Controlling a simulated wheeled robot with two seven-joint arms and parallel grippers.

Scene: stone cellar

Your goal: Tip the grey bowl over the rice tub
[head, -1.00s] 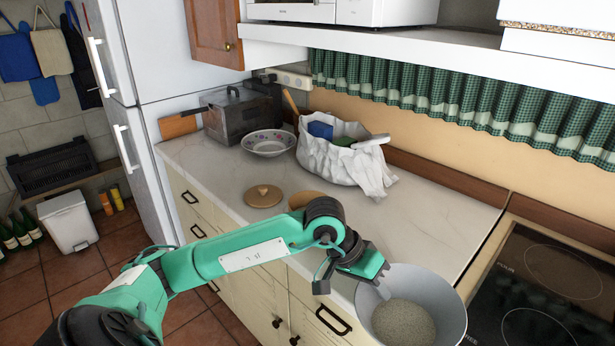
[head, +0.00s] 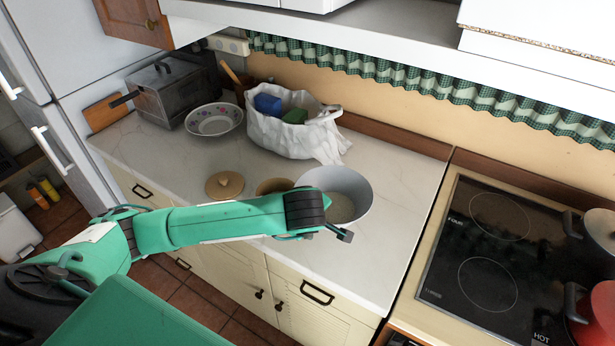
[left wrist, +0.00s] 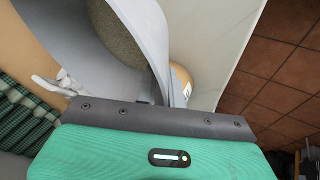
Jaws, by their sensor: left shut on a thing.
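The grey bowl (head: 352,182) has pale grain in it and hangs above the counter near its front edge, looking roughly level. My left gripper (head: 338,230) is shut on its near rim; my wrist hides most of the fingers. In the left wrist view the bowl wall (left wrist: 146,35) runs down between the jaws, with grain inside. The rice tub (head: 272,186), round and tan, stands just left of the bowl, partly hidden by my arm and the bowl. Its side with a white label shows past the bowl wall (left wrist: 181,84). My right gripper is not in view.
A round wooden lid (head: 224,185) lies left of the tub. Behind stand a white bag (head: 290,135) of goods, a patterned dish (head: 214,119) and a metal box (head: 176,95). The hob (head: 490,250) with pots is at right. The counter's right part is clear.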

